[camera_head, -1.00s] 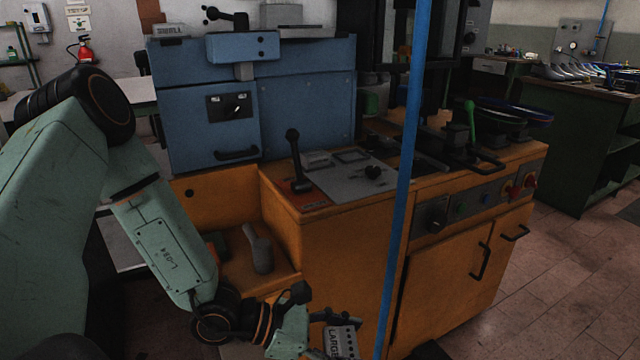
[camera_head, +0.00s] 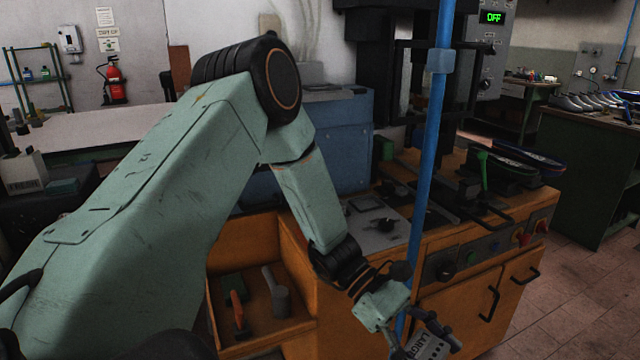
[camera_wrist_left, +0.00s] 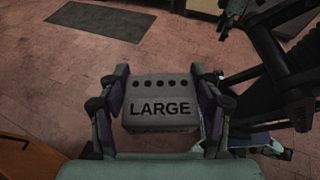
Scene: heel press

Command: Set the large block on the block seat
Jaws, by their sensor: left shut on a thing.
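The large block (camera_wrist_left: 160,104) is a grey block with "LARGE" printed on its face and a row of dark holes. In the left wrist view it sits between both fingers of my left gripper (camera_wrist_left: 158,100), which is shut on it. In the head view the large block (camera_head: 428,345) shows at the bottom edge, held in front of the orange cabinet, with my left gripper (camera_head: 412,335) around it. The floor lies below it in the wrist view. I cannot make out the block seat for certain. My right gripper is not in the head view.
The orange cabinet (camera_head: 470,310) carries a grey panel (camera_head: 378,225), levers and a green-handled clamp (camera_head: 482,168). A blue vertical pole (camera_head: 432,150) stands close to my left gripper. An open shelf holds a hammer (camera_head: 237,312) and a grey tool (camera_head: 277,295). A display reads OFF (camera_head: 493,17).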

